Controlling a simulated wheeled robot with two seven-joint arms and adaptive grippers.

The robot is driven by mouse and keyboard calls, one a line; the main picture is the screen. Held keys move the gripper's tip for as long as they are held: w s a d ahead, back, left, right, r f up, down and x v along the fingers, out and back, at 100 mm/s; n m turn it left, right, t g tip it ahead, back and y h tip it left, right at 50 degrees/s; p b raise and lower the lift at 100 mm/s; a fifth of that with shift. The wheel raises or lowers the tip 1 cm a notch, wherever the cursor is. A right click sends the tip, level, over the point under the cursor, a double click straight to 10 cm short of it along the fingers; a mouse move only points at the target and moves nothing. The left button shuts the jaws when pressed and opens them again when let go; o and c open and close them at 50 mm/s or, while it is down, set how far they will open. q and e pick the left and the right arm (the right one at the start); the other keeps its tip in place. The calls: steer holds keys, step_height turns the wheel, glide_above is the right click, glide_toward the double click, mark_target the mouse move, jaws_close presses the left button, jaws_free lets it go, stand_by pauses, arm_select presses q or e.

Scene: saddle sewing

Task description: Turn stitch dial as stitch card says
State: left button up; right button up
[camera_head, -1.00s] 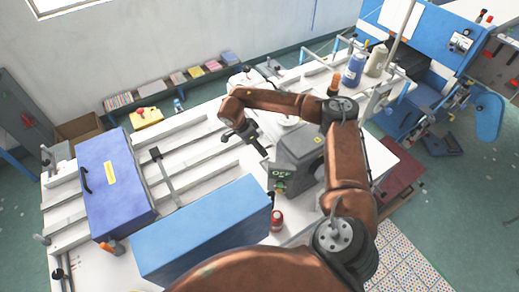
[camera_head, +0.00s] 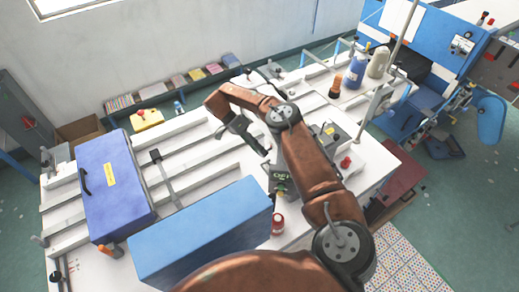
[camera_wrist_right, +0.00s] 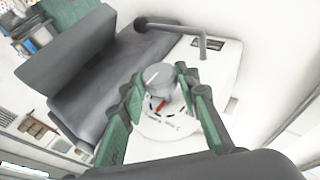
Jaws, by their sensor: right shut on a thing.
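My right gripper (camera_wrist_right: 163,88) is shut on the stitch dial (camera_wrist_right: 158,72), a grey round knob, in the right wrist view. Its green-padded fingers lie on both sides of the knob. A red pointer mark (camera_wrist_right: 162,104) shows at the knob's near side, over a white face with small dark marks that I cannot read. In the head view my right gripper (camera_head: 258,146) reaches down over the sewing table, and the dial is too hidden to make out. I cannot identify the stitch card. My left gripper is out of view.
A grey machine housing (camera_wrist_right: 88,72) stands beside the dial, with a grey bar (camera_wrist_right: 180,30) behind it. A dark blue case (camera_head: 118,190) and a long light blue box (camera_head: 200,228) take up the table's left and front. A red-topped jar (camera_head: 278,224) stands near the box.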

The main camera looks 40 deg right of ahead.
steer(key=shift+w+r+g+p, duration=0.1)
steer(key=shift+g+p, duration=0.2)
steer(key=shift+g, duration=0.1)
stand_by(0.5)
steer(key=o, duration=1.2)
steer(key=shift+c, duration=0.2)
step_height(320, 180, up, 10)
steer(key=shift+f, duration=0.15)
